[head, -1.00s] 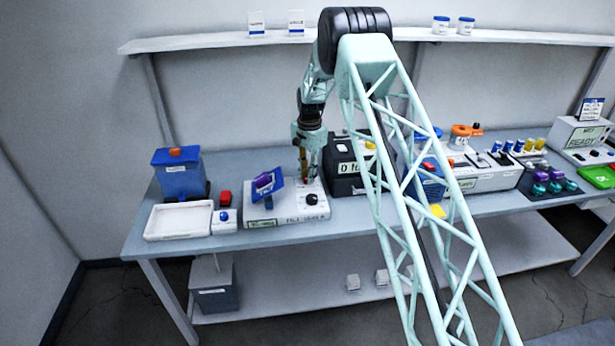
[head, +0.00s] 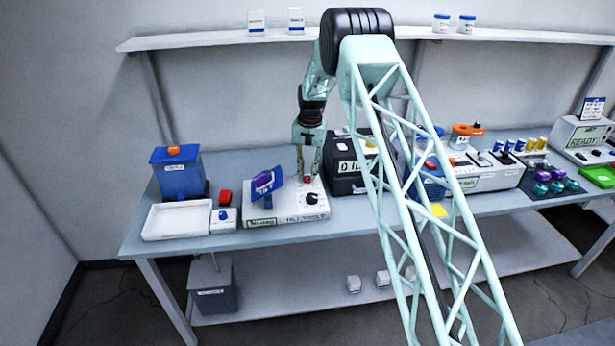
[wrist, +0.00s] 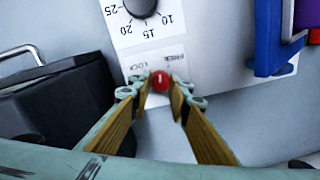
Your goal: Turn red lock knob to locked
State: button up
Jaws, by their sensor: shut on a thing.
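The red lock knob (wrist: 160,82) sits at the edge of a white panel (wrist: 142,50), beside printed words that look like LOCK and FREE. A small pale mark shows on its top. My gripper (wrist: 161,88) has its tan-padded fingers on either side of the knob, shut on it.
A blue tilted plate with a purple piece (head: 264,182) stands left of my gripper on the device. A black case with a display (head: 346,170) stands close on the right. A white tray (head: 177,221) and a blue box (head: 178,176) are farther left.

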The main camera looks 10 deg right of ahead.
aim_at(308, 176)
jog(key=n, duration=0.6)
jog(key=shift+b, duration=0.4)
jog(key=shift+n, duration=2.5)
jog(key=o, duration=0.9)
jog(key=shift+c, duration=0.2)
jog(key=shift+r, duration=0.15)
notch_tip(308, 176, up, 12)
jog(key=shift+w+d, duration=0.2)
